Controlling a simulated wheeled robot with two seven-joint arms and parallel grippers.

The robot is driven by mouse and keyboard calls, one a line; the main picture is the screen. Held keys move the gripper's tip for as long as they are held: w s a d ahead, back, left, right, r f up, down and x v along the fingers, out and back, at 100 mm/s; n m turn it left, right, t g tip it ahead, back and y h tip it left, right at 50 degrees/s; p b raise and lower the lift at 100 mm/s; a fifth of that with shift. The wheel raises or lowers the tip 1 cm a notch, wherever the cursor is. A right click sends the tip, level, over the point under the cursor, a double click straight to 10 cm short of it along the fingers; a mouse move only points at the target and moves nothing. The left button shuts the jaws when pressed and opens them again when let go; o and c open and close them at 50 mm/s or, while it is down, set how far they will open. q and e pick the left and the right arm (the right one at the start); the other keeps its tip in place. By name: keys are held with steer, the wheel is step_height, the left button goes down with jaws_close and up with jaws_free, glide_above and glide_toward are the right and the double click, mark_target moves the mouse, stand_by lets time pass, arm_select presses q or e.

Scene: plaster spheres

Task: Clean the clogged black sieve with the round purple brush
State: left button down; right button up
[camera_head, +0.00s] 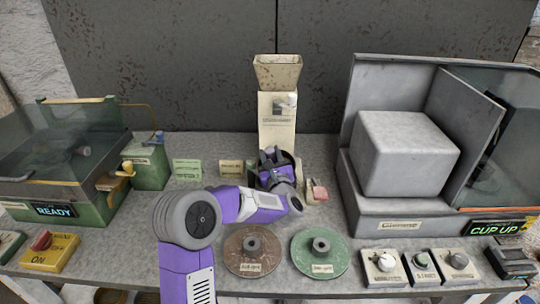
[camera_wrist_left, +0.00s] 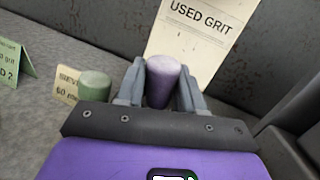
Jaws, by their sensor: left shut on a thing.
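My left gripper (camera_head: 273,158) is over the middle of the grey table, in front of the cream bin stand. In the left wrist view its fingers (camera_wrist_left: 160,72) are shut on the sides of an upright, round purple piece (camera_wrist_left: 163,84), which looks like the handle of the purple brush. Its lower end is hidden behind the gripper body. In the head view the gripper mostly hides it. I cannot make out a black sieve in either view. My right gripper is not in view.
A "USED GRIT" stand (camera_head: 277,128) is behind the gripper. A green round-topped piece (camera_wrist_left: 95,85) is left of it. Brown (camera_head: 240,267) and green (camera_head: 334,264) discs lie in front. A green cabinet (camera_head: 70,150) is left, a large grey machine (camera_head: 365,195) right.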

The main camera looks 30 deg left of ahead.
arm_select(q)
steer(key=f, duration=0.3)
steer(key=shift+w+f+h, duration=0.2)
steer(key=shift+f+h, duration=0.15)
steer(key=shift+h, duration=0.05)
steer(key=shift+w+a, duration=0.15)
steer(key=shift+w, duration=0.15)
steer(key=shift+r, duration=0.2)
steer(key=shift+w+a+r+m, duration=0.15)
steer(key=shift+r+m, duration=0.15)
steer(key=shift+r, duration=0.8)
steer(key=shift+s+a+r+p, duration=0.1)
steer(key=shift+r+p, duration=0.1)
steer(key=shift+r, duration=0.9)
steer(key=shift+s+r+p, duration=0.1)
steer(key=shift+r+p, duration=0.05)
steer(key=shift+r, duration=0.9)
steer(key=shift+r, duration=0.1)
